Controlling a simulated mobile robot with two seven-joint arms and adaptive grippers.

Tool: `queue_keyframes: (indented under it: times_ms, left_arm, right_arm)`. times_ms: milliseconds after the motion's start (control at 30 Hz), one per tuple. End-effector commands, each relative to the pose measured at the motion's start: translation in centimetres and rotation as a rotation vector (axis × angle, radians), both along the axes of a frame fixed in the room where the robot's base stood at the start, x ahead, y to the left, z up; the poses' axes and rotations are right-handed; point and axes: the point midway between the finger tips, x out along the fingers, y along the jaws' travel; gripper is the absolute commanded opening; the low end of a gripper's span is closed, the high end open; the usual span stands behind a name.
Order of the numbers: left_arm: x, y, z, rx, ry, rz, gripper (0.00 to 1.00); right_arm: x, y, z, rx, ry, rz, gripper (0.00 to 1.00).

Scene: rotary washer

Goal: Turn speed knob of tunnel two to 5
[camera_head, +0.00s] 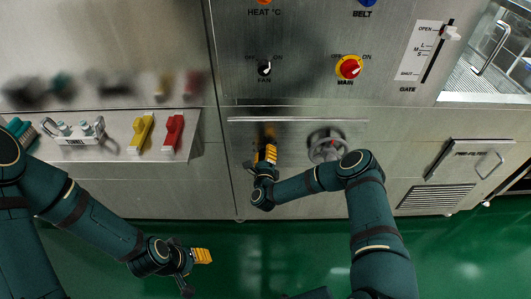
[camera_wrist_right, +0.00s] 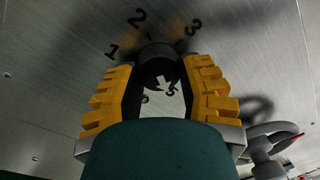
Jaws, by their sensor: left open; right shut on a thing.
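The dark round knob (camera_wrist_right: 160,52) shows in the right wrist view on the steel panel, with the numbers 1, 2 and 3 around its top and smaller digits below it. A white pointer mark (camera_wrist_right: 163,83) lies close to a digit that looks like 5; the exact setting is unclear. My right gripper (camera_wrist_right: 160,85) has its yellow fingers on both sides of the knob, shut on it. In the head view my right gripper (camera_head: 266,153) is at the panel and hides the knob. My left gripper (camera_head: 203,256) is open and empty above the green floor.
A grey handwheel (camera_head: 325,146) sits right beside my right gripper. Above are the fan knob (camera_head: 264,68), the red and yellow main switch (camera_head: 348,67) and the gate slider (camera_head: 451,34). Yellow (camera_head: 141,133) and red (camera_head: 173,134) handles are on the left ledge.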

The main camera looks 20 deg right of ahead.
Motion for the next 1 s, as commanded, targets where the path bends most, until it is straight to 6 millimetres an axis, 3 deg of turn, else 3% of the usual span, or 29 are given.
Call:
queue_keyframes:
  times_ms: [700,733,800,1000]
  left_arm:
    - [0.00,0.00,0.00,0.000,0.000,0.000,0.47]
    - [0.00,0.00,0.00,0.000,0.000,0.000,0.47]
    - [0.00,0.00,0.00,0.000,0.000,0.000,0.47]
    - [0.00,0.00,0.00,0.000,0.000,0.000,0.47]
  right_arm:
    - [0.09,0.02,0.09,0.074,-0.024,0.000,0.03]
    - [0.10,0.03,0.10,0.074,-0.024,0.000,0.45]
    - [0.09,0.03,0.09,0.073,-0.024,0.000,0.70]
    - [0.05,0.04,0.05,0.074,-0.022,0.000,0.73]
